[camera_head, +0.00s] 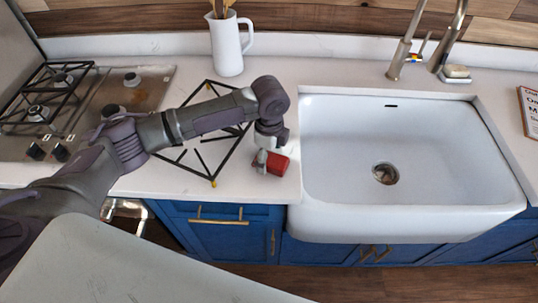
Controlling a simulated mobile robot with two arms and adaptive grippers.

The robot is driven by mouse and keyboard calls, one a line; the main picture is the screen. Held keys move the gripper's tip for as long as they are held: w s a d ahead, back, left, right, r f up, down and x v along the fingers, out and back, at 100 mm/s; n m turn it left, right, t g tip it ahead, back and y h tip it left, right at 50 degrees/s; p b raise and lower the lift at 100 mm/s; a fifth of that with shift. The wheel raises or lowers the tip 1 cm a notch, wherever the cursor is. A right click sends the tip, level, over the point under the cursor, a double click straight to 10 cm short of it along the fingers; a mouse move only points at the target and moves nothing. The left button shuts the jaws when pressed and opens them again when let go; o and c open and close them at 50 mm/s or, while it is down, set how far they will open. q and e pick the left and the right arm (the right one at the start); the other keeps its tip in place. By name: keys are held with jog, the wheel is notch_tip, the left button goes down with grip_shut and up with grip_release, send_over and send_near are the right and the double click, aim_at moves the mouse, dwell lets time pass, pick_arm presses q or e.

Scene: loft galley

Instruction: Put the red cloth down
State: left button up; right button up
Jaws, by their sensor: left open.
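The red cloth (279,164) is a small red bundle at the countertop's front edge, just left of the sink. My left gripper (262,161) points down at the cloth's left end and is open. The fingers partly cover that end of the cloth, and I cannot tell whether they touch it. The cloth appears to rest on the white counter. My right gripper is not in view.
The white sink (325,190) is empty, with a faucet (405,45) behind it. A black grate (196,167) lies on the counter under my left arm. A white pitcher (227,48) stands behind. The gas hob (150,85) is at left.

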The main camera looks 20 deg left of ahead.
aim_at(269, 158)
pick_arm(q)
jog(key=shift+r, duration=0.45)
notch_tip(269, 158, up, 11)
jog(key=b, duration=0.2)
jog(key=shift+b, duration=0.3)
